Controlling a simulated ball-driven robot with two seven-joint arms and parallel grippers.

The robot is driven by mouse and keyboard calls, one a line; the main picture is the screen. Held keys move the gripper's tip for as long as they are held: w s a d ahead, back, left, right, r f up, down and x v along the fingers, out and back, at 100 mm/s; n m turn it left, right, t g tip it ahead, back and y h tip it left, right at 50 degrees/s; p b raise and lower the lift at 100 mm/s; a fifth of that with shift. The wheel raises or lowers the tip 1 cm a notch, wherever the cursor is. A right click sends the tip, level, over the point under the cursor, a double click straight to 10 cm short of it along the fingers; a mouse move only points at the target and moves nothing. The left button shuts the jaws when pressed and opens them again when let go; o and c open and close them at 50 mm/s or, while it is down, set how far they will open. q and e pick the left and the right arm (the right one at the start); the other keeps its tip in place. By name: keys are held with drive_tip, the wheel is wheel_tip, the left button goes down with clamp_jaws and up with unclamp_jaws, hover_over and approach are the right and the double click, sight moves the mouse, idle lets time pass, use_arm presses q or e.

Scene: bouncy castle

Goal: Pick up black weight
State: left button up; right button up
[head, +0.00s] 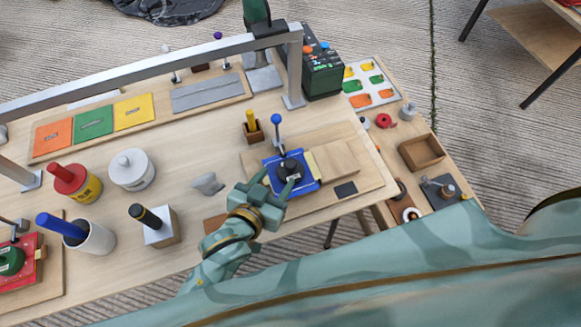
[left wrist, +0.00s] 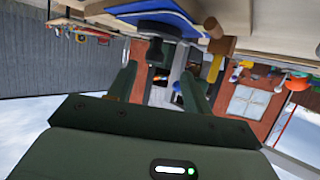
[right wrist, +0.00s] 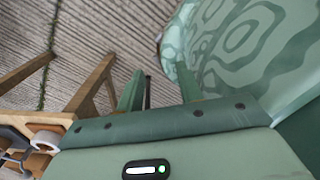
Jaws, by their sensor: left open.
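The black weight (head: 291,167) stands on a blue tray (head: 312,184) on the table in the head view. My left gripper (head: 278,181) is open beside the weight, on its near left side, with its fingers pointing toward it. In the left wrist view, a dark knobbed shape that looks like the weight (left wrist: 155,50) shows beyond and between the spread fingers of my left gripper (left wrist: 158,72), under the blue tray (left wrist: 158,12) in this upside-down picture. My right gripper (right wrist: 160,82) is open and empty, over the floor away from the table.
A blue-knobbed lever (head: 278,133) rises just behind the tray. A wooden holder with a yellow handle (head: 252,127) stands behind left. A grey lump (head: 207,184) and a black-handled block (head: 160,226) stand to the left. A metal rail (head: 150,67) spans the table's back.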

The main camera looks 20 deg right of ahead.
sight(288, 168)
use_arm(q)
drive_tip(key=x, duration=0.2)
drive_tip(key=shift+w+d+f+b, duration=0.15)
drive_tip(key=shift+w+d+b, duration=0.05)
drive_tip(key=shift+d+b, duration=0.15)
drive_tip(key=b+x, duration=0.2)
drive_tip(key=x, duration=0.2)
drive_tip(key=shift+s+d, duration=0.2)
drive_tip(key=shift+w+d, duration=0.25)
drive_tip(key=shift+w, duration=0.05)
drive_tip(key=shift+c, duration=0.7)
clamp_jaws()
use_arm(e)
drive_tip(key=f, duration=0.1)
drive_tip(key=d+f, duration=0.1)
drive_tip(key=f, duration=0.1)
drive_tip(key=shift+s+d, duration=0.1)
